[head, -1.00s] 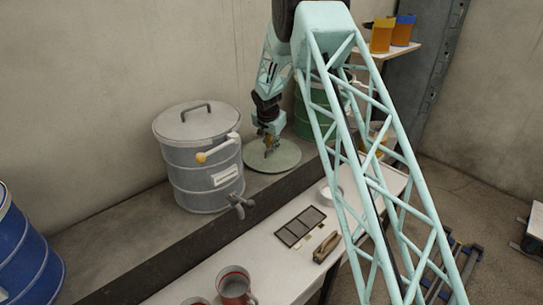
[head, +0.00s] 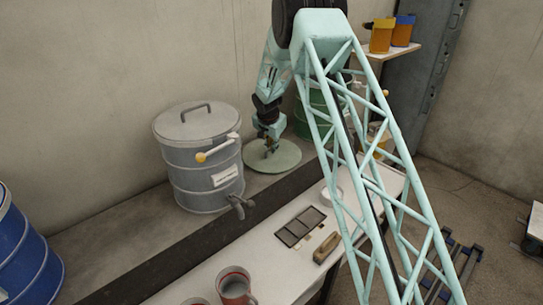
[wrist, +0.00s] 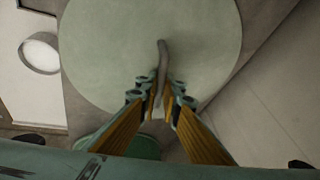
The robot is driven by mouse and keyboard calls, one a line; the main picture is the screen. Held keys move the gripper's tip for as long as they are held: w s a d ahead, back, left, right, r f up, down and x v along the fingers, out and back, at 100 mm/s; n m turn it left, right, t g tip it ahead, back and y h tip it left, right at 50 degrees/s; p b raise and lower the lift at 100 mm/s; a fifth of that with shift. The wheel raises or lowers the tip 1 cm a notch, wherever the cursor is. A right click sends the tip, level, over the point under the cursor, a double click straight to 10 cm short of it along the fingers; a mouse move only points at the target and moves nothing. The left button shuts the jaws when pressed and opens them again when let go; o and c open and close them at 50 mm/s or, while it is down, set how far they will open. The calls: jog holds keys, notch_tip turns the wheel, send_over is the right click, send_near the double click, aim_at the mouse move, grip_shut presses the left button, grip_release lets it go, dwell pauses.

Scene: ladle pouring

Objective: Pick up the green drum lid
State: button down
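The green drum lid (head: 287,158) is a flat, pale green disc lying on the ledge beside the grey drum. In the wrist view the lid (wrist: 105,60) fills the upper middle, and its bar handle (wrist: 162,60) stands up near the centre. My gripper (head: 269,150) is down at the lid in the head view. In the wrist view my gripper (wrist: 160,100) has its two fingers on either side of the handle, very close to it. Whether they press on the handle is not clear. The lid looks flat on the ledge.
The grey lidded drum (head: 212,178) stands close left of the lid. A green drum (head: 305,115) stands behind my arm to the right. A white bench (head: 270,265) in front holds a dark tray (head: 300,226) and red mugs (head: 235,288). A blue drum (head: 22,255) is far left.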

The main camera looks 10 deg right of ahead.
jog(key=shift+r, duration=0.1)
dwell(0.4)
jog(key=shift+s+d+r, duration=0.1)
jog(key=shift+s+r, duration=0.05)
jog(key=shift+r, duration=0.15)
notch_tip(320, 180, up, 6)
jog(key=shift+r+p, duration=0.25)
jog(key=shift+p, duration=0.25)
jog(key=s+d+b, duration=0.1)
jog(key=s+d, duration=0.4)
jog(key=s, duration=0.3)
jog(key=s+d+b, duration=0.1)
jog(key=s+d, duration=0.4)
jog(key=s, duration=0.3)
jog(key=shift+s+f, duration=0.15)
jog(key=shift+s, duration=0.2)
jog(key=shift+d, duration=0.1)
jog(key=shift+s, duration=0.1)
